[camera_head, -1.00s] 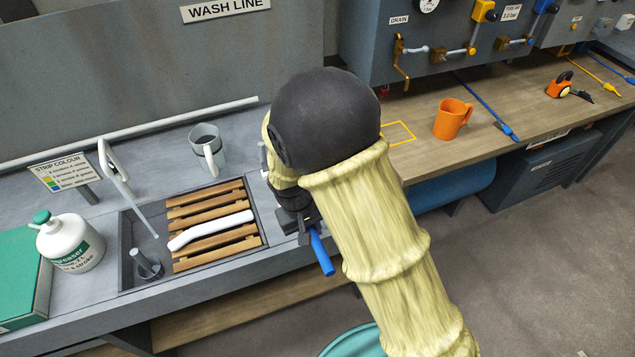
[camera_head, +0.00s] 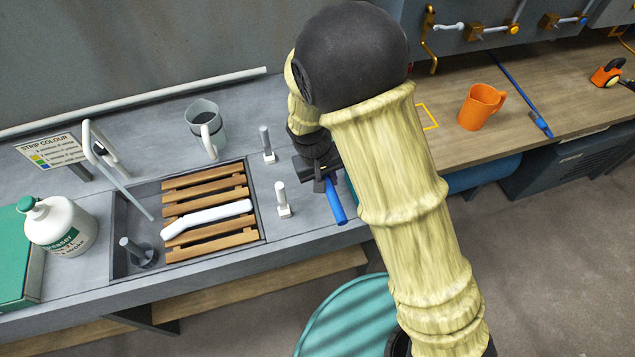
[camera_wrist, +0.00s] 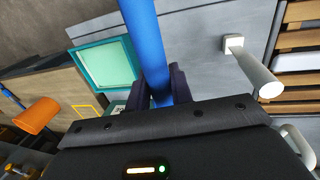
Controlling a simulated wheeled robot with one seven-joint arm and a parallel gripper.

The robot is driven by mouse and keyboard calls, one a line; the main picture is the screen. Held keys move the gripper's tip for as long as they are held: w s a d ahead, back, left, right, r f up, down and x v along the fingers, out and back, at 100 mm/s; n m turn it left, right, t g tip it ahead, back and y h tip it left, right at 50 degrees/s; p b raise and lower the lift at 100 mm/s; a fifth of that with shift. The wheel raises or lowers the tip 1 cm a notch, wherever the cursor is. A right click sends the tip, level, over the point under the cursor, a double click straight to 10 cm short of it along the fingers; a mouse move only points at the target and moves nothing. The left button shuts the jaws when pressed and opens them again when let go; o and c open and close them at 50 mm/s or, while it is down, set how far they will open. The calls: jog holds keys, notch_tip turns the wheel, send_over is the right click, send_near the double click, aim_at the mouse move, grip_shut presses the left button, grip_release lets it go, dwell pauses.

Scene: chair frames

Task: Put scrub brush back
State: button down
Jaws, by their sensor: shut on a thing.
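My gripper (camera_head: 322,180) is shut on a blue rod-like handle (camera_head: 336,204), which I take for the scrub brush. In the head view the handle tilts down toward the front edge of the grey counter (camera_head: 225,247), right of the sink. The wrist view shows the gripper fingers (camera_wrist: 160,92) around the blue handle (camera_wrist: 146,35). The brush's head is not visible. A white, slightly bent object (camera_head: 205,217) lies on the wooden slats (camera_head: 205,181) in the sink; I cannot tell what it is. A yellow outline (camera_head: 430,118) marks the wooden bench, partly hidden behind my arm.
Two pale posts (camera_head: 267,145) (camera_head: 282,200) stand between the sink and my gripper. A grey jug (camera_head: 205,125), a tap (camera_head: 100,155) and a white bottle (camera_head: 60,225) stand around the sink. An orange mug (camera_head: 482,106) and a blue long-handled tool (camera_head: 520,95) are on the bench.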

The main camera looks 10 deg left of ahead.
jog(key=shift+f, duration=0.1)
notch_tip(320, 180, down, 6)
jog(key=shift+w+r+p, duration=0.1)
jog(key=shift+r+p, duration=0.05)
jog(key=shift+p, duration=0.5)
jog(key=shift+f+p, duration=0.5)
jog(key=shift+f, duration=1.55)
jog(key=shift+f, duration=0.1)
jog(key=c, duration=1.2)
grip_release()
jog(key=shift+c, duration=0.2)
